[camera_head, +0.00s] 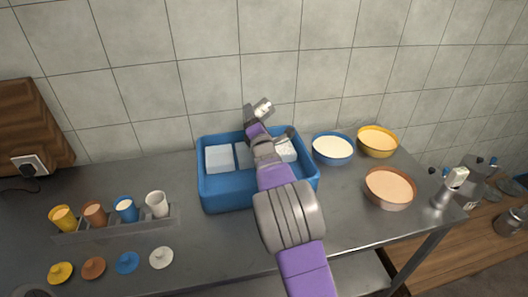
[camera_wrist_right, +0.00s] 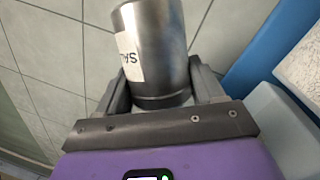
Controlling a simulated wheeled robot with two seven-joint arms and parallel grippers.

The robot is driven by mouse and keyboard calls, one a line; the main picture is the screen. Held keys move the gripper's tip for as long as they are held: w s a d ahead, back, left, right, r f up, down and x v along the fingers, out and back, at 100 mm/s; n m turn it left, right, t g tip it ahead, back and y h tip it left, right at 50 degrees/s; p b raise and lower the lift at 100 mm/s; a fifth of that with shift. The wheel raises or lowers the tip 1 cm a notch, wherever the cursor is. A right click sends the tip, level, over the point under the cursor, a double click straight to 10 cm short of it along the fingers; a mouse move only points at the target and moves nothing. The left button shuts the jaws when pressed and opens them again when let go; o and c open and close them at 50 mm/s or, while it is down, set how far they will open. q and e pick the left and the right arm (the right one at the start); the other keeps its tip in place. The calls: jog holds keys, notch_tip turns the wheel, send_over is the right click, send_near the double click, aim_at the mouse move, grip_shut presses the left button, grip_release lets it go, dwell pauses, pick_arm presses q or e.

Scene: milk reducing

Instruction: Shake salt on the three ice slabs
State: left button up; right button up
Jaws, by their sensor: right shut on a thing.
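My right gripper (camera_head: 258,117) is shut on a metal salt shaker (camera_head: 263,107) and holds it above the back of the blue bin (camera_head: 232,190). In the right wrist view the shaker (camera_wrist_right: 150,45) is a grey metal cylinder between the fingers (camera_wrist_right: 162,88), its white label partly readable as "SAL". A left ice slab (camera_head: 218,158) lies white in the bin. A middle slab (camera_head: 241,155) shows only partly beside my arm. A right slab (camera_head: 287,150) looks speckled and is partly hidden by my wrist. My left gripper is not in view.
Bowls with a blue (camera_head: 333,149), a yellow (camera_head: 377,141) and a brown rim (camera_head: 390,188) stand right of the bin. A rack (camera_head: 115,225) of several cups and loose lids (camera_head: 127,262) are at left. A labelled metal container (camera_head: 450,187) stands near the right table edge.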

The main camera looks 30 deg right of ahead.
aim_at(255, 111)
notch_tip(255, 111, up, 3)
jog(key=shift+r+p, duration=0.2)
jog(key=shift+p, duration=0.65)
notch_tip(255, 111, down, 4)
jog(key=b, duration=0.3)
jog(key=shift+b, duration=0.3)
notch_tip(255, 111, up, 4)
jog(key=p, duration=0.2)
jog(key=shift+p, duration=0.3)
jog(key=shift+f, duration=0.1)
notch_tip(255, 111, down, 4)
jog(key=b, duration=0.3)
jog(key=shift+r, duration=0.2)
